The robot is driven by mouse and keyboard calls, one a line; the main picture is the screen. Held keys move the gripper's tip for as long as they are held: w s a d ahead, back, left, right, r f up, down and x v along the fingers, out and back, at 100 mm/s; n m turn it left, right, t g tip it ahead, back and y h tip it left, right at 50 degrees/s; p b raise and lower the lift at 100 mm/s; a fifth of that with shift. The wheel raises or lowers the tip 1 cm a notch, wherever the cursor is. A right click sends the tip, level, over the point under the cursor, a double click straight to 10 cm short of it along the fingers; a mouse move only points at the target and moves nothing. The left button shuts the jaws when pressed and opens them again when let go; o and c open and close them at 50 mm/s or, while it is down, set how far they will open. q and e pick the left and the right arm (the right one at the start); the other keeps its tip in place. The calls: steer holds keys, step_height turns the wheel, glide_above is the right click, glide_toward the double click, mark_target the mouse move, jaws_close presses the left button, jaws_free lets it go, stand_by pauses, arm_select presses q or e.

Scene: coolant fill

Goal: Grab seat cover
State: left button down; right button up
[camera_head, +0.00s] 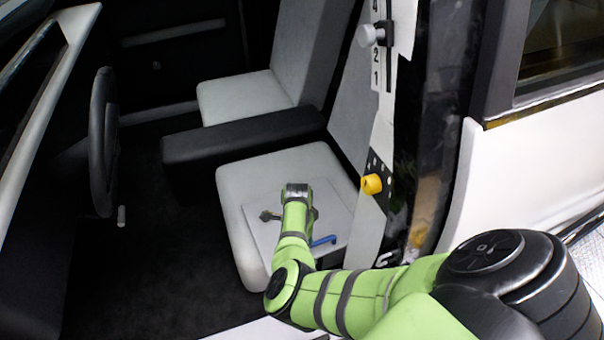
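A flat, pale grey square cover (262,236) lies on the front seat (233,185) nearest me. My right arm comes in from the right, bends at the elbow and reaches over this cover. Its wrist is above the middle of the cover. My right gripper (297,214) is mostly hidden under the wrist; small dark metallic parts show on both sides of it. I cannot tell whether it touches the cover or how far its fingers are apart. A blue handle-like piece (322,241) shows on the cover, right of the wrist. My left gripper is not in view.
A steering wheel (103,142) stands at the left. A black armrest (240,137) separates the near seat from the far seat (240,97). The door pillar at the right carries a yellow knob (371,184) and a grey knob (369,35). The dark floor (160,250) is clear.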

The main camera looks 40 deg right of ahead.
step_height(320, 180, down, 5)
steer(key=shift+s+d+f+b, duration=0.1)
steer(key=shift+s+d+b, duration=0.05)
steer(key=shift+b, duration=0.25)
steer(key=shift+c, duration=0.4)
jaws_close()
